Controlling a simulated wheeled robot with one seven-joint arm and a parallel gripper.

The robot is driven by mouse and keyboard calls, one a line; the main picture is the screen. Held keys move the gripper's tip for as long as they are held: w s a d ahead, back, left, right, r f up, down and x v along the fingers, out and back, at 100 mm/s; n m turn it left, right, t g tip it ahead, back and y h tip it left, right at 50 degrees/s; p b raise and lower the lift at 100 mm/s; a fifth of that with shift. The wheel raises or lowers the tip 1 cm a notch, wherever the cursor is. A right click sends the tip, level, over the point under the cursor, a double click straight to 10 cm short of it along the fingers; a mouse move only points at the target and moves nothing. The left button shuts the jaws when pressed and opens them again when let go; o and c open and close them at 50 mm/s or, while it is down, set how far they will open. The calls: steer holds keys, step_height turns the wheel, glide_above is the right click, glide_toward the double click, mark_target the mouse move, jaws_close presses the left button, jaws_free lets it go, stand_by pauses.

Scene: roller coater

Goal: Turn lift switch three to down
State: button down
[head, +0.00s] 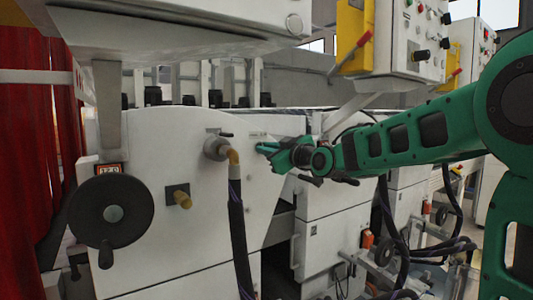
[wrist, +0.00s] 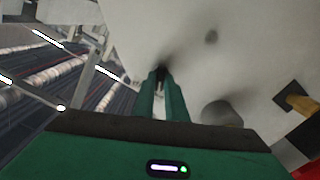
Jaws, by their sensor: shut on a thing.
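My gripper (head: 262,148) reaches in from the right to the white machine panel (head: 150,150), just right of a pipe fitting. In the wrist view its two green fingers (wrist: 160,78) are close together at the panel, shut on a small dark switch (wrist: 161,71). The fingers hide most of this switch, so its turn position cannot be told. No number on it can be read. A small dark lever (head: 226,134) sticks out of the panel to the left of the fingertips.
A grey pipe fitting with a brass elbow (head: 234,156) and a hanging dark hose (head: 237,220) is close to the fingers. A brass knob (head: 182,199) and a black handwheel (head: 111,211) stand out at left. A control box (head: 410,40) hangs above my arm.

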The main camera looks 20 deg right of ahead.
steer(key=shift+d+f+n, duration=0.1)
steer(key=shift+n, duration=0.5)
steer(key=c, duration=1.8)
jaws_free()
steer(key=v, duration=1)
steer(key=shift+s, duration=0.35)
